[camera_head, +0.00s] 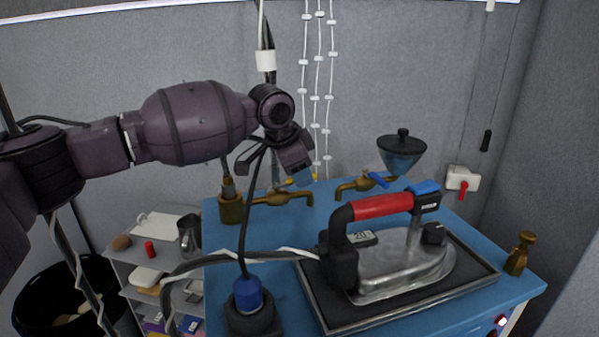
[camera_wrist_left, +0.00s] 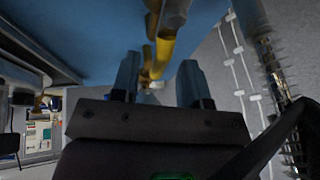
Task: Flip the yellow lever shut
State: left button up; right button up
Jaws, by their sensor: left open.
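The yellow lever (camera_wrist_left: 161,52) shows in the left wrist view, in line with the gap between my fingers. In the head view only small yellow parts of the lever (camera_head: 314,176) show beside my gripper, above the left brass tap (camera_head: 283,198). My left gripper (camera_head: 296,178) points down at this tap, and its hand hides most of the lever. In the left wrist view the two dark fingers of the gripper (camera_wrist_left: 158,80) stand apart with nothing clearly held. I cannot tell whether a finger touches the lever. My right gripper is not in view.
A second brass tap (camera_head: 362,186) with a blue lever (camera_head: 376,180) stands to the right. A large iron (camera_head: 405,268) with a red handle fills the front of the blue table (camera_head: 275,285). A blue-capped base with a cable (camera_head: 247,293) stands at front left.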

pick_arm(q)
grip_shut()
jog(key=shift+s, duration=0.1)
dwell(0.5)
